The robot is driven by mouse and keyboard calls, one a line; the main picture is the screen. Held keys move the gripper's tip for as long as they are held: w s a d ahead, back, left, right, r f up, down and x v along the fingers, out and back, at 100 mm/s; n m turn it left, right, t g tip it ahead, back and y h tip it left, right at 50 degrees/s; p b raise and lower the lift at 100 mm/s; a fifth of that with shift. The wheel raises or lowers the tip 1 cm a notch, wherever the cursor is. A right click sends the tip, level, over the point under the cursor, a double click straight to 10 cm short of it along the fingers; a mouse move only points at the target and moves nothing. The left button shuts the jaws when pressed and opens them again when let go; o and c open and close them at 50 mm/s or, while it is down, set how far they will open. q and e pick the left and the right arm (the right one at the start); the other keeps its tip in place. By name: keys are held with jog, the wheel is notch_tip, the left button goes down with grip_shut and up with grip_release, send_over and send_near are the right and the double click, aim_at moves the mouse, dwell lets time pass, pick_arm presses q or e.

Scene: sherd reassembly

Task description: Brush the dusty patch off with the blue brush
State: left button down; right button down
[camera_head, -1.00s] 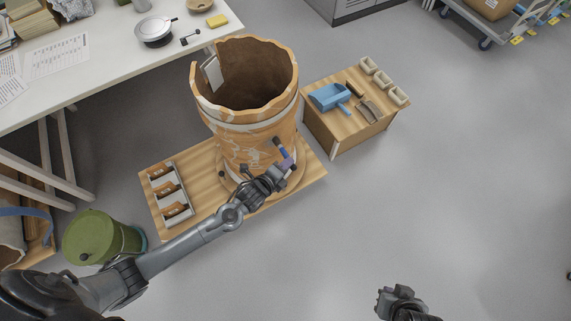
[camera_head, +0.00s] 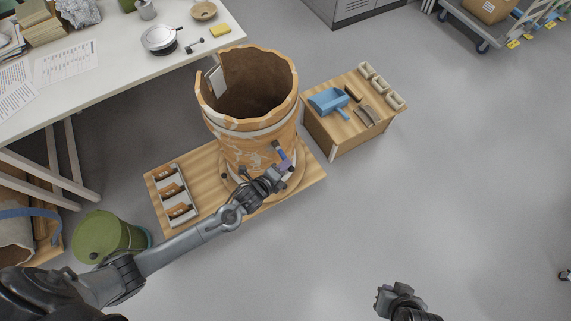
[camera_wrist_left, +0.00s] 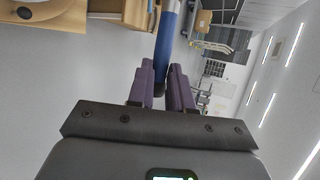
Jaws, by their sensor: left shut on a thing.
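A large orange-brown jar (camera_head: 228,127) with a jagged open rim and pale bands stands on a round base on a low wooden platform. Pale, dusty-looking marks (camera_head: 247,158) show on its front wall. My left gripper (camera_head: 282,168) is in front of the jar's lower right side, shut on the blue brush (camera_head: 279,150). The brush's blue handle (camera_wrist_left: 168,35) also shows between the purple fingers in the left wrist view. I cannot tell whether the bristles touch the jar. My right gripper (camera_head: 384,296) is low over the floor, away from the jar; its jaw gap is unclear.
A tray with brown sherds (camera_head: 174,194) lies on the platform (camera_head: 213,158) at left. A wooden stand (camera_head: 341,137) at right holds a blue dustpan (camera_head: 328,102) and small brushes. A green bin (camera_head: 105,236) stands at lower left.

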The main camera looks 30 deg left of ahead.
pick_arm(q)
notch_tip(320, 180, down, 7)
jog(key=s, duration=0.1)
jog(key=shift+a+b, duration=0.3)
jog(key=shift+a, duration=0.05)
dwell(2.1)
notch_tip(320, 180, up, 7)
jog(key=p, duration=0.7)
dwell(0.3)
jog(key=shift+p, duration=0.3)
